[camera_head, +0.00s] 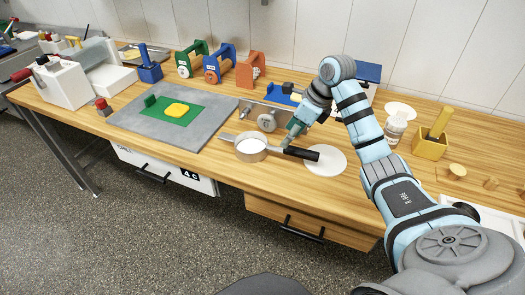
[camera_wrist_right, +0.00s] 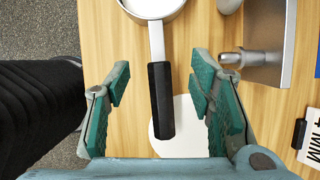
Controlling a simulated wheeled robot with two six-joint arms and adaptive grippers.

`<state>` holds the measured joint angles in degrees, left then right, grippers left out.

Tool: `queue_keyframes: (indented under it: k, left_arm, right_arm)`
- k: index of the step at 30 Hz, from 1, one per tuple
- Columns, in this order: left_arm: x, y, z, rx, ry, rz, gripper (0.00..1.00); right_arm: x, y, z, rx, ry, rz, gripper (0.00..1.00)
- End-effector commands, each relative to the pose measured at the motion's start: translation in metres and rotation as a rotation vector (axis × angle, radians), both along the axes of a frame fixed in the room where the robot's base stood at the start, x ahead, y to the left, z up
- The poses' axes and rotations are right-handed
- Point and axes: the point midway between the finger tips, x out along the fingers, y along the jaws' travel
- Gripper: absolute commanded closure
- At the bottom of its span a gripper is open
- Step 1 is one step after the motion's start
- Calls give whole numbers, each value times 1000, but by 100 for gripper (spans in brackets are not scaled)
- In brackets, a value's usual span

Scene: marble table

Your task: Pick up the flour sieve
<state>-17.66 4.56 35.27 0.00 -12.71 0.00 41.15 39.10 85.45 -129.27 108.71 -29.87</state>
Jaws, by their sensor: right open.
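The flour sieve (camera_head: 251,156) is a round metal pan shape with a pale inside and a black handle pointing right. It lies near the front edge of the wooden table, and the handle lies partly over a white round disc (camera_head: 328,164). In the right wrist view the sieve's black handle (camera_wrist_right: 161,110) runs down between the fingers, with part of the bowl at the top. My right gripper (camera_head: 291,139) is above the handle near the bowl. In the wrist view the right gripper (camera_wrist_right: 160,88) is open, with visible gaps on both sides of the handle. My left gripper is out of view.
A grey slab (camera_head: 135,126) with a green mat and yellow piece lies to the left. A metal device (camera_head: 267,122) stands close behind the sieve. Blue, green and orange holders stand at the back. A jar (camera_head: 396,127) and yellow box (camera_head: 429,146) are at the right.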

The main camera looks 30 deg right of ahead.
Motion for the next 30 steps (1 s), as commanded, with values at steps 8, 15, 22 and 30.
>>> queue_keyframes:
  k: [8,15,22,30]
  left_arm:
    - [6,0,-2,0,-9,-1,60]
    - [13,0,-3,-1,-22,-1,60]
    - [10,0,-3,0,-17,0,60]
    - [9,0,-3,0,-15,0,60]
  right_arm:
    - [6,10,-44,2,2,-2,51]
    - [13,12,-61,0,-2,-5,51]
    - [13,12,-61,0,-2,-5,72]
    - [13,12,-60,-1,-3,-5,100]
